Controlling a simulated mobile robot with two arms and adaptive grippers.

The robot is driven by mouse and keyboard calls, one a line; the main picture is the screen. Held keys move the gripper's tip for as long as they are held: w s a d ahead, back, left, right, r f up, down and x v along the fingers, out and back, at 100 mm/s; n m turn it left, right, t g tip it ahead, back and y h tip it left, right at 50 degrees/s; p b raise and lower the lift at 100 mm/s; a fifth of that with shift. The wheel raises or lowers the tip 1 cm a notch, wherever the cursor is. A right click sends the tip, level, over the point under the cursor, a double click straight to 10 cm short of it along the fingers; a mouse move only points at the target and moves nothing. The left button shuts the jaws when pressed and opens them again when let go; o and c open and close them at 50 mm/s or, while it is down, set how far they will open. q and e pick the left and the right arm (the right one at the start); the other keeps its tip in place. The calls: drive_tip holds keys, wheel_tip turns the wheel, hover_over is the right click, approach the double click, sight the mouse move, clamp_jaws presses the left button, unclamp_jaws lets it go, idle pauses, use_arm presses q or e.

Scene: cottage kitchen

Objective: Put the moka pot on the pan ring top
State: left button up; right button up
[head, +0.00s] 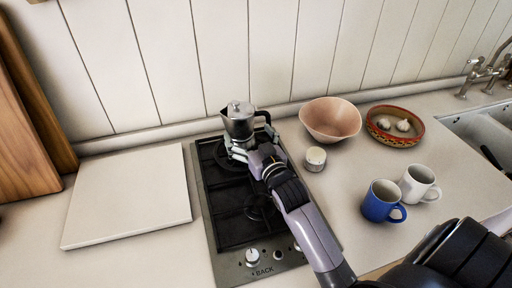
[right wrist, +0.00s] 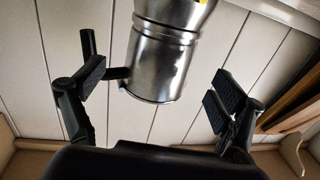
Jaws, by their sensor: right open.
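The silver moka pot (head: 238,120) with a dark handle is upright at the back end of the hob (head: 229,218). Its base is hidden behind my gripper, so I cannot tell from the head view whether it rests on the rear pan ring (head: 227,160). My right gripper (head: 240,148) is at the pot's lower body. In the right wrist view the pot's metal body (right wrist: 163,55) is between the two spread fingers, with a gap on the right finger's side. The front pan ring (head: 257,207) is empty. My left gripper is out of view.
A white board (head: 128,198) lies left of the hob. Right of it are a small white pot (head: 315,159), a pink bowl (head: 331,119), a patterned dish with garlic (head: 394,140), a blue mug (head: 381,202) and a white mug (head: 418,184). The panelled wall is close behind.

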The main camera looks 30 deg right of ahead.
drive_tip(key=s, duration=0.5)
drive_tip(key=shift+s+a+b, duration=0.3)
drive_tip(key=shift+a+b, duration=0.05)
drive_tip(key=shift+b, duration=0.05)
